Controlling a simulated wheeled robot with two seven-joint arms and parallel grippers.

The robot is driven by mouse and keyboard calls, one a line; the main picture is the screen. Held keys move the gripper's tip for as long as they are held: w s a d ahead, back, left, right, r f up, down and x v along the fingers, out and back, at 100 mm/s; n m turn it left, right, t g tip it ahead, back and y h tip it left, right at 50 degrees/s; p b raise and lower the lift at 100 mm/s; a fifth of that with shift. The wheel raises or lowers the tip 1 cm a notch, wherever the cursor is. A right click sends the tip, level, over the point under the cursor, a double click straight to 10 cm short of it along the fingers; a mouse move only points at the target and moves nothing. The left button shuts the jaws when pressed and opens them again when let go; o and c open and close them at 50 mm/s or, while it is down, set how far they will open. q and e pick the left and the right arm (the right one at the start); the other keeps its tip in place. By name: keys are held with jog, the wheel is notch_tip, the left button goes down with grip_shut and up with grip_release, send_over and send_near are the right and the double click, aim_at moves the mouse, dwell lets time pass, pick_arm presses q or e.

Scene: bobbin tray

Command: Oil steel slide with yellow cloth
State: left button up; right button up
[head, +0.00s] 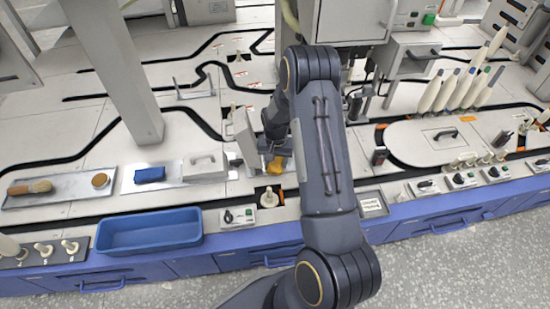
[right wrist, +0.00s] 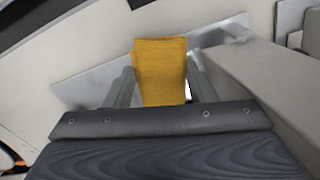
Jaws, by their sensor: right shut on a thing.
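The yellow cloth (head: 275,165) is a folded piece held in my right gripper (head: 274,150). In the right wrist view the cloth (right wrist: 160,70) stands between the two fingers of the gripper (right wrist: 160,82). A shiny steel strip (right wrist: 85,90), which looks like the steel slide, runs behind the cloth and fingers. I cannot tell whether the cloth touches it. In the head view my right arm and gripper hide much of that spot. My left gripper is not in view.
A pale block (right wrist: 255,85) stands close to the right of the fingers. A blue folded cloth (head: 150,174) and a grey box (head: 205,166) lie to the left. A blue bin (head: 150,231) sits at the front edge.

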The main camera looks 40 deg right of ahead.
jog(key=shift+w+d, duration=0.3)
jog(key=shift+w, duration=0.25)
jog(key=shift+w+d, duration=0.25)
jog(key=shift+w, duration=0.25)
jog(key=shift+s+a, duration=0.3)
jog(key=shift+s, duration=0.2)
jog(key=shift+s+a, duration=0.25)
jog(key=shift+s, duration=0.2)
jog(key=shift+s+a, duration=0.1)
jog(key=shift+s, duration=0.05)
jog(key=shift+w+d, duration=0.35)
jog(key=shift+w, duration=0.2)
jog(key=shift+w+d, duration=0.3)
jog(key=shift+w, duration=0.25)
jog(key=shift+s+a, duration=0.5)
jog(key=shift+s, duration=0.35)
jog(key=shift+s+a, duration=0.15)
jog(key=shift+s, duration=0.1)
jog(key=shift+w+d, duration=0.35)
jog(key=shift+w, duration=0.2)
jog(key=shift+w+d, duration=0.3)
jog(key=shift+w, duration=0.2)
jog(key=shift+s+a, duration=0.35)
jog(key=shift+s, duration=0.2)
jog(key=shift+s+a, duration=0.3)
jog(key=shift+s, duration=0.25)
